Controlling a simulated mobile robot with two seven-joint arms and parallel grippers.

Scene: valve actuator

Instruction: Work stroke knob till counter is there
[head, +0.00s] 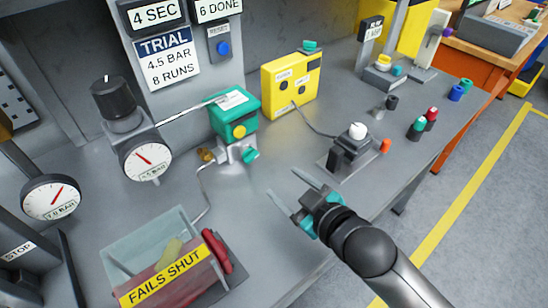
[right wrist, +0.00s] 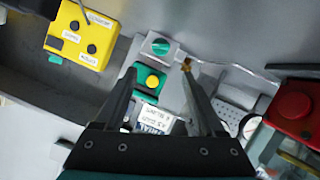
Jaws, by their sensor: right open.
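The counter sign (head: 218,8) reads "6 DONE", and the trial sign (head: 166,58) reads "4.5 BAR, 8 RUNS". A white round knob (head: 357,131) tops a dark block on a grey plate, right of the middle; none of its lettering is readable. The green valve actuator (head: 235,113) with a yellow button stands on the bench; it also shows between my fingers in the right wrist view (right wrist: 152,82). My right gripper (head: 290,190) is open and empty above the bench, in front of the actuator and left of the white knob. My left gripper is not in view.
A black regulator knob (head: 114,98) stands above a gauge (head: 145,160); another gauge (head: 51,198) is further left. A yellow box (head: 290,82) stands behind. A "FAILS SHUT" bin (head: 165,280) is front left. Small coloured caps (head: 416,130) stand at right. The bench's front middle is clear.

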